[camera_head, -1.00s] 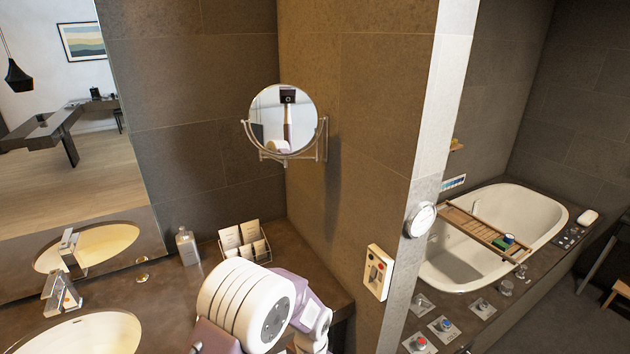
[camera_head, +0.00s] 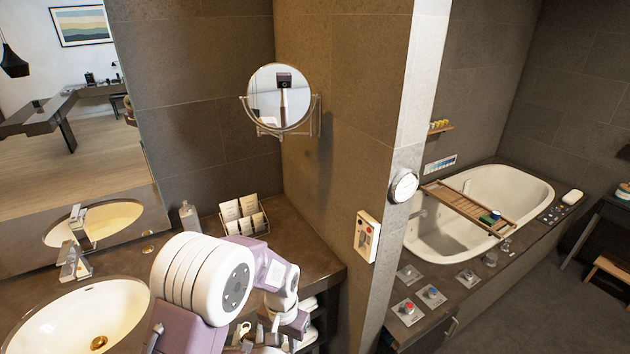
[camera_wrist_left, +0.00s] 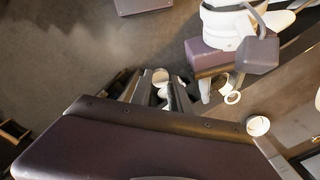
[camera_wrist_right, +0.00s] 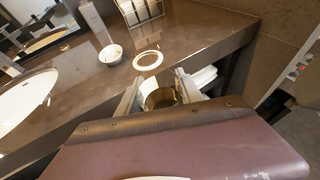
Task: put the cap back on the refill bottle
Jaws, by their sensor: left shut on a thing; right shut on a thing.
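In the left wrist view my left gripper (camera_wrist_left: 158,88) is shut on a small pale, rounded thing (camera_wrist_left: 160,76). In the right wrist view my right gripper (camera_wrist_right: 158,88) is shut on a brownish-gold, round-edged thing (camera_wrist_right: 160,98), held beside the counter's front edge. I cannot tell for sure which of these is the cap and which the refill bottle; the fingers hide much of both. In the head view my arm's large white joint hides most of the area around the grippers.
The basin (camera_head: 95,318) is at left; white towels (camera_wrist_right: 200,76) lie under the counter.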

